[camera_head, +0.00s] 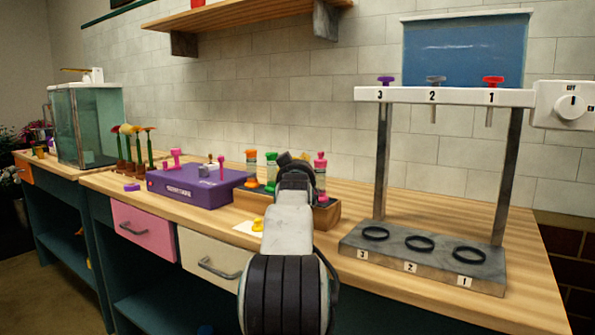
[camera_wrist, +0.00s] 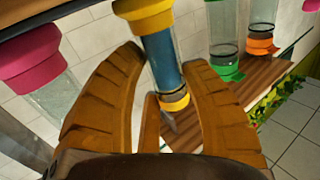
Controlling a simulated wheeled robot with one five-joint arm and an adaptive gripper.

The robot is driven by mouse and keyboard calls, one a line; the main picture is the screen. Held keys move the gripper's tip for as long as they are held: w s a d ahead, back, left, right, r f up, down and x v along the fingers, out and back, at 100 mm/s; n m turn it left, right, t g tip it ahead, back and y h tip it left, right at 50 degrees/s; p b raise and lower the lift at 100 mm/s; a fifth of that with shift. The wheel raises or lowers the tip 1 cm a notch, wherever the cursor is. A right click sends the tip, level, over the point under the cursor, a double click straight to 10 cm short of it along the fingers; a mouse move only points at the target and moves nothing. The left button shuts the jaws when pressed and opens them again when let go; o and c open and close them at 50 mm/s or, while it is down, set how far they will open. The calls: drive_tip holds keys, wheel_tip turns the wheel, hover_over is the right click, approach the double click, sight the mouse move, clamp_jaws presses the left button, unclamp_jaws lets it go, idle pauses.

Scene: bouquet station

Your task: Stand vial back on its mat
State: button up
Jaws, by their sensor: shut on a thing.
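In the wrist view my gripper (camera_wrist: 161,58) has its fingers closed around a clear vial (camera_wrist: 166,66) with a yellow cap, a yellow base and blue liquid. The vial is tilted in the picture. In the head view my gripper (camera_head: 292,160) is above the wooden rack, and the held vial is hidden behind my arm. A white card (camera_head: 243,228) with a yellow shape on it lies on the counter in front of the rack, partly hidden by my arm. I cannot tell for sure whether it is the mat.
Orange (camera_head: 251,163), green (camera_head: 271,166) and pink (camera_head: 320,172) vials stand at the wooden rack (camera_head: 330,216). A purple box (camera_head: 195,187) stands to the left. A stand with three rings (camera_head: 420,243) is on the right. Counter between rack and stand is narrow.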

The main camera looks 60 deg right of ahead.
drive_tip(key=o, duration=0.8)
drive_tip(key=shift+f, duration=0.1)
drive_tip(key=o, duration=0.4)
drive_tip(key=shift+r, duration=0.2)
